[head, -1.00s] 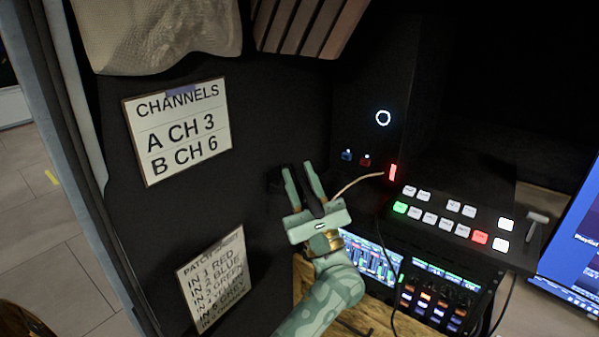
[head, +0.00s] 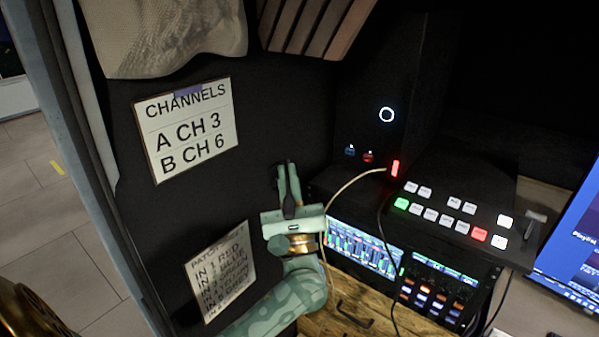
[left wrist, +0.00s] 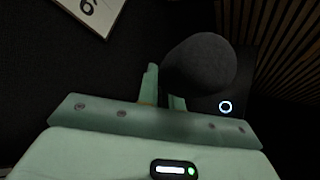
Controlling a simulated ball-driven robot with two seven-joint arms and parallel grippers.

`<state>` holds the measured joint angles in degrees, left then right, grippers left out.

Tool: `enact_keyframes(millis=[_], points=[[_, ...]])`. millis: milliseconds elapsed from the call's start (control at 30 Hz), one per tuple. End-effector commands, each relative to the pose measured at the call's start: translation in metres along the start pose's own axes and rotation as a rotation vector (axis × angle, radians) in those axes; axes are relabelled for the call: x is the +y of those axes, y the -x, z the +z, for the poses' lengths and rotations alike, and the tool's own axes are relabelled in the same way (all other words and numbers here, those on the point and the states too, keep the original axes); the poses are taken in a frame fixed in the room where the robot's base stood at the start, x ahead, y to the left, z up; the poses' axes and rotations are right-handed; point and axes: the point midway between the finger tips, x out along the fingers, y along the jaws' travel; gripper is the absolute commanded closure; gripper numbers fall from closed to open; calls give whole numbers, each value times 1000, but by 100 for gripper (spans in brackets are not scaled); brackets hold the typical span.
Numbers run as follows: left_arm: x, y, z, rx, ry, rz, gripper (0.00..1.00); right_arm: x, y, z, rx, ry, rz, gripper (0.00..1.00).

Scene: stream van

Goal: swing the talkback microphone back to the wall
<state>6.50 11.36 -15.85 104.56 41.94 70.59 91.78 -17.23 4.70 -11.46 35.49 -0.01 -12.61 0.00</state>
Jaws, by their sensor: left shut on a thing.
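The talkback microphone (left wrist: 203,65) shows in the left wrist view as a round dark foam head just beyond my fingertips. My left gripper (head: 289,178) is in front of the black wall in the head view, pointing up the picture. Its fingers are close together and shut on the microphone. In the left wrist view, the gripper (left wrist: 163,92) has one finger left of the foam head and the other partly beneath it. In the head view the microphone is hard to tell from the black wall, and its arm is not clear. My right gripper is not in view.
The black wall carries a CHANNELS card (head: 187,128) and a patch sheet (head: 221,272). To the right are a button panel (head: 455,218), a lit mixer screen (head: 362,249) and a monitor (head: 575,240). A pale cable (head: 350,182) loops close to my left gripper.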

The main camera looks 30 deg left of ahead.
Motion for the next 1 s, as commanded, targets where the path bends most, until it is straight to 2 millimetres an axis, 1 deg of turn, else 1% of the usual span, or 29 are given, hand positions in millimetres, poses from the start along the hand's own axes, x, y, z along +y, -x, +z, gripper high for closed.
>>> enact_keyframes(millis=[33, 167, 500, 700, 1000], points=[[6, -2, 3, 4, 23, -35, 100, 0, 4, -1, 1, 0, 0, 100], [19, -4, 3, 28, 105, -116, 100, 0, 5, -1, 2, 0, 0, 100], [48, -13, -1, 78, 285, -293, 100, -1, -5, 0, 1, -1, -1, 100], [58, -18, -2, 97, 351, -357, 100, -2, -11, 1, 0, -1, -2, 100], [64, -22, -4, 108, 394, -394, 100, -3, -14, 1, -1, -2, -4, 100]])
